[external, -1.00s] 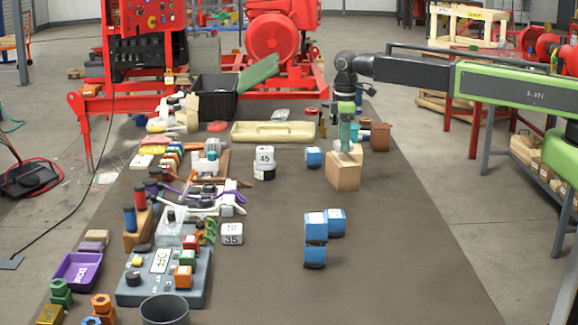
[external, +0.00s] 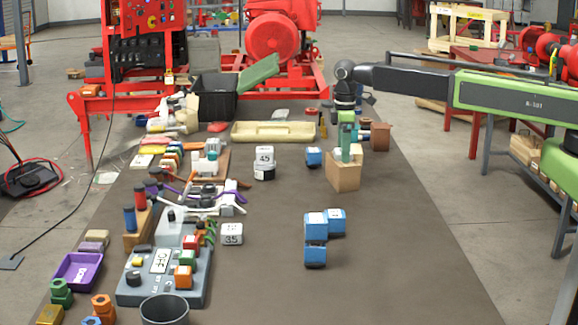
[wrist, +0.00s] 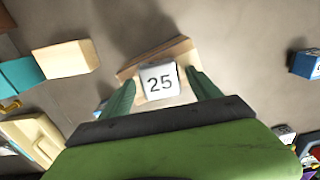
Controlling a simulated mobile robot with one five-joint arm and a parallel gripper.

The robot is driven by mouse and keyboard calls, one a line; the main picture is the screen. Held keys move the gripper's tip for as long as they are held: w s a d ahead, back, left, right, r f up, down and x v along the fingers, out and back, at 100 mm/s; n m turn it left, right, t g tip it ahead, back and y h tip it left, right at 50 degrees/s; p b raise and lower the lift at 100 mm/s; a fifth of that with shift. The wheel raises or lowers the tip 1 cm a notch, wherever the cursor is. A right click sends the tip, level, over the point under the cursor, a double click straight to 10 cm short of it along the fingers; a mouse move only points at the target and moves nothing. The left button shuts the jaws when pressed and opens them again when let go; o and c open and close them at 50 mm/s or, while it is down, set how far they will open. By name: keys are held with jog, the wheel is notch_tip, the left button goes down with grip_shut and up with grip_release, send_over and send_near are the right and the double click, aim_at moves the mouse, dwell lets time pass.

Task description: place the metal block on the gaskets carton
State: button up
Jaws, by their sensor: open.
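The metal block (wrist: 160,82) is a pale grey cube marked 25 in the wrist view. It rests on top of a brown carton (wrist: 182,50), which I take to be the gaskets carton; no label on it is readable. In the external view the carton (external: 343,179) stands upright on the bench's far right part. My gripper (external: 347,153) points down at the carton's top. Its green fingers are open, one on each side of the block, with a gap showing in the wrist view. The block is mostly hidden by the fingers in the external view.
A blue block (external: 313,157) stands left of the carton, and a brown bin (external: 380,137) stands behind it to the right. A cream tray (external: 273,132) lies farther back. Several blue blocks (external: 315,257) stand nearer. The bench's front right is clear.

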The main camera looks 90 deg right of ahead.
notch_tip(320, 180, up, 12)
jog(key=p, duration=1.2)
jog(key=shift+r, duration=0.2)
